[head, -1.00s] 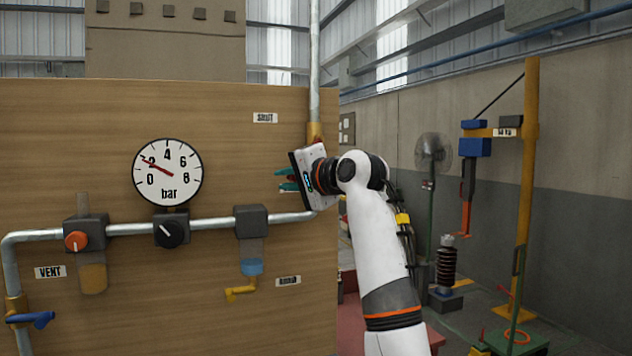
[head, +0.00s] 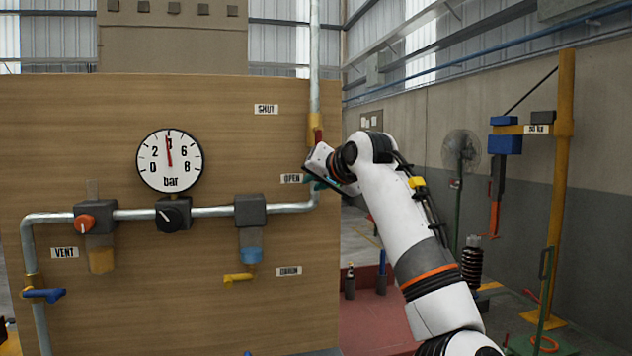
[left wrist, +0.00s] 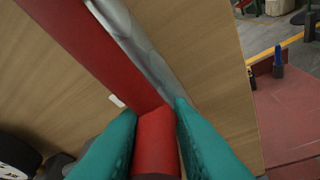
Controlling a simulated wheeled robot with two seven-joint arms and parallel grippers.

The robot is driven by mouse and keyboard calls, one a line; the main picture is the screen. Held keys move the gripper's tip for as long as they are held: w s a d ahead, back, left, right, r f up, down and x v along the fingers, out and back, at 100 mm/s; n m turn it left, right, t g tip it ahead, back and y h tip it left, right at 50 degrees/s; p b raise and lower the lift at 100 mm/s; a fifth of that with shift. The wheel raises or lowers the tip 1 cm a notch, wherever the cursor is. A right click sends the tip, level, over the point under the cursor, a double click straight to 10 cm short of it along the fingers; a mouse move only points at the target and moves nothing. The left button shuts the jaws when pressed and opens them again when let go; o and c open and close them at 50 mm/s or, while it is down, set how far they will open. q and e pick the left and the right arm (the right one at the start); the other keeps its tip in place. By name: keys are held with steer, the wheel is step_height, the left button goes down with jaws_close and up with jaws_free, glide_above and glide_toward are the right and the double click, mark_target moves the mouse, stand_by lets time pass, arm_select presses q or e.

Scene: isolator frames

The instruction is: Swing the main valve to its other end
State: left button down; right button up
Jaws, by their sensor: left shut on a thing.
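The main valve has a yellow body (head: 314,127) on the upright pipe at the board's right edge. Its red lever (head: 319,136) points down along the pipe, and its lower part is hidden by my gripper. My left gripper (head: 311,183) is beside the OPEN label (head: 291,179), below the SHUT label (head: 266,110). In the left wrist view its teal fingers are shut on the red handle end of the lever (left wrist: 157,135). The gauge (head: 170,160) has its needle near 4. My right gripper is not in view.
The wooden board (head: 150,310) also carries a horizontal pipe (head: 140,214), an orange vent knob (head: 84,222), a black knob (head: 168,215), a yellow drain tap (head: 238,277) and a blue handle (head: 45,295). A yellow post (head: 553,200) and a fan (head: 461,155) stand at right.

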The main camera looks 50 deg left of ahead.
arm_select(q)
steer(key=shift+w+r, duration=0.1)
steer(key=shift+r, duration=0.35)
steer(key=c, duration=1.5)
jaws_free()
steer(key=shift+o, duration=0.7)
steer(key=shift+w+f, duration=0.1)
steer(key=shift+f, duration=0.15)
steer(key=v, duration=1.2)
